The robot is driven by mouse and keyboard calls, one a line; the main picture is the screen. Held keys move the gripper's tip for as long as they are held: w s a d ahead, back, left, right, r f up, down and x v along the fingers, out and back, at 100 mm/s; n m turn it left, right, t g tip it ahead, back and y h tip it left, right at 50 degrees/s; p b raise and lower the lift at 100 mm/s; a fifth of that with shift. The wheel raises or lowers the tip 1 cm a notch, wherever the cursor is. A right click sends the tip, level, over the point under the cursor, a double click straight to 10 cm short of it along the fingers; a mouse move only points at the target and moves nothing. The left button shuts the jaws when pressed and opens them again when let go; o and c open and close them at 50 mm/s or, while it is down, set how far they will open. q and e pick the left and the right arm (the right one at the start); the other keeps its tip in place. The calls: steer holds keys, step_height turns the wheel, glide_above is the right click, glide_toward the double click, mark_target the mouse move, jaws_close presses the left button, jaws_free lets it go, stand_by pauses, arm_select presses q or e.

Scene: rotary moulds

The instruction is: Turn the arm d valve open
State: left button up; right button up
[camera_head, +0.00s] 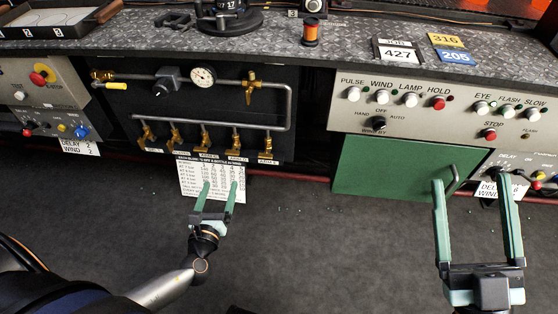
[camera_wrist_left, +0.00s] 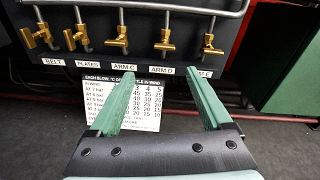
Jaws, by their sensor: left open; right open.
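The arm D valve is a small brass valve (camera_head: 236,146) on the dark panel under the bench, the fourth from the left in its row. In the left wrist view this valve (camera_wrist_left: 165,46) hangs above the "ARM D" label (camera_wrist_left: 163,70). Its handle looks crosswise to its pipe. My left gripper (camera_head: 220,187) is open and empty, below and in front of the valve row, apart from it. In the left wrist view its fingers (camera_wrist_left: 162,82) reach toward the label strip, just below the arm D valve. My right gripper (camera_head: 470,182) is open and empty before the green door.
Other brass valves (camera_head: 205,144) stand close on both sides. A white printed card (camera_head: 187,184) hangs below the panel. Above run a pipe with a gauge (camera_head: 203,76) and another brass valve (camera_head: 251,88). The green door (camera_head: 385,172) is at right.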

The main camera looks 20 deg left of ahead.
mark_target(232, 155)
arm_select(q)
steer(key=w, duration=0.4)
steer(key=w+a+m+b, duration=0.1)
steer(key=w, duration=0.2)
steer(key=w+a+m+t+b, duration=0.1)
steer(key=w, duration=0.3)
steer(key=shift+w+a, duration=0.2)
steer(key=shift+w, duration=0.15)
steer(key=shift+w+a+r+h+b, duration=0.15)
steer(key=shift+w+h+b, duration=0.15)
steer(key=shift+w, duration=0.35)
arm_select(e)
steer(key=shift+s+a+r+n+y, duration=0.15)
steer(key=shift+s+r+n+y, duration=0.3)
steer(key=shift+s+n+y, duration=0.3)
steer(key=shift+s+a+r+n+y, duration=0.1)
steer(key=shift+s+r+n+y, duration=0.45)
steer(key=shift+y, duration=0.35)
steer(key=shift+s+a+r+n+y, duration=0.15)
steer(key=shift+s+r+n+y, duration=0.15)
steer(key=shift+s+n+y, duration=0.35)
arm_select(q)
steer(key=shift+c, duration=0.3)
jaws_close()
